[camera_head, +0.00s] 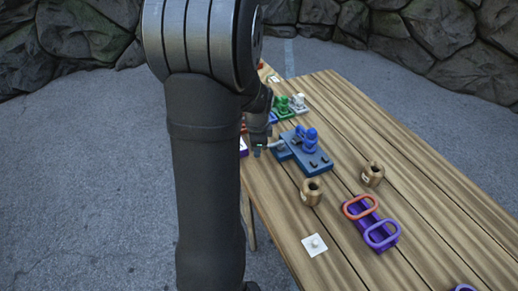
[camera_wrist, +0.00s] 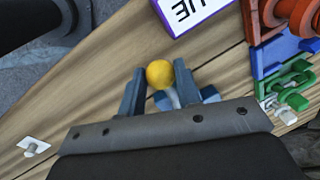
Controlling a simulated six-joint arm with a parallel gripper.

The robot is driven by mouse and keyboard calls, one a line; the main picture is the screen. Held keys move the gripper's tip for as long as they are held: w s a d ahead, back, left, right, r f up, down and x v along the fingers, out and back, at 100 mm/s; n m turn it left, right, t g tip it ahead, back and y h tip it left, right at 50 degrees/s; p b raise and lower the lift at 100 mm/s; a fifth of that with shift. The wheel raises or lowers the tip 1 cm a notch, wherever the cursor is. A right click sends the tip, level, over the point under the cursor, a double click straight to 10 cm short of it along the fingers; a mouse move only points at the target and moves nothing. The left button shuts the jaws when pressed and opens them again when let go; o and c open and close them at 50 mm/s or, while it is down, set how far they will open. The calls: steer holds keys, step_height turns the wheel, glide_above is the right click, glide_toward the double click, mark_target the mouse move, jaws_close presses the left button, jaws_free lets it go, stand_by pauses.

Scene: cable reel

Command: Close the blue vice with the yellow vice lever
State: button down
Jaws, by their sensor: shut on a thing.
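The blue vice (camera_head: 318,164) sits on the wooden table, with bright blue parts (camera_head: 308,140) standing on top. My gripper (camera_head: 258,150) is at the vice's left side, near the table's left edge. In the wrist view my gripper (camera_wrist: 159,88) is shut on the yellow vice lever, whose round yellow knob (camera_wrist: 160,74) shows between the two fingers. Pale blue-grey parts show just behind the fingers. The rest of the lever and most of the vice are hidden by my gripper in the wrist view. In the head view the yellow knob cannot be made out.
Green (camera_head: 282,107) and white (camera_head: 299,103) fittings stand beyond the vice. Two wooden cups (camera_head: 312,192) (camera_head: 373,174) and a purple holder with red and purple loops (camera_head: 381,236) are nearer. A white plate (camera_head: 315,244) lies at front. A purple-edged sign (camera_wrist: 188,12) is close to my gripper.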

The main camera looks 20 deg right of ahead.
steer(key=shift+w+d+m, duration=0.1)
steer(key=shift+w+m, duration=0.35)
steer(key=shift+m, duration=0.15)
steer(key=c, duration=1.1)
jaws_free()
steer(key=shift+o, duration=0.2)
steer(key=s+a+r, duration=0.1)
steer(key=s+r, duration=0.2)
steer(key=r, duration=1.4)
steer(key=shift+a, duration=0.15)
steer(key=w+f, duration=0.1)
steer(key=f, duration=0.4)
steer(key=w+d+f, duration=0.1)
steer(key=f, duration=0.5)
steer(key=w+f, duration=0.1)
steer(key=f, duration=0.5)
steer(key=shift+d, duration=0.15)
